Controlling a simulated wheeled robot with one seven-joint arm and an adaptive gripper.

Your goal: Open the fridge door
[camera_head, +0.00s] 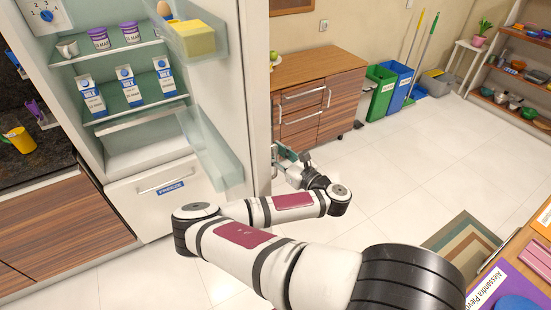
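The fridge stands at the left, and its interior (130,140) is in plain view, with milk cartons (128,90) and purple-lidded tubs on glass shelves. The fridge door (232,95) is swung wide open to the right, its inner face towards me, with clear door bins holding an egg and a yellow block. My gripper (279,157) is beyond the door's right edge, close to its outer side. The gripper is small and partly hidden, so I cannot tell whether its fingers are shut or touching a handle.
A wooden cabinet (318,72) stands behind the door and gripper. Green (381,92) and blue (397,85) bins are beside it. A white drawer (160,190) is below the fridge shelves. The tiled floor at the right is mostly clear, with a striped rug (462,250).

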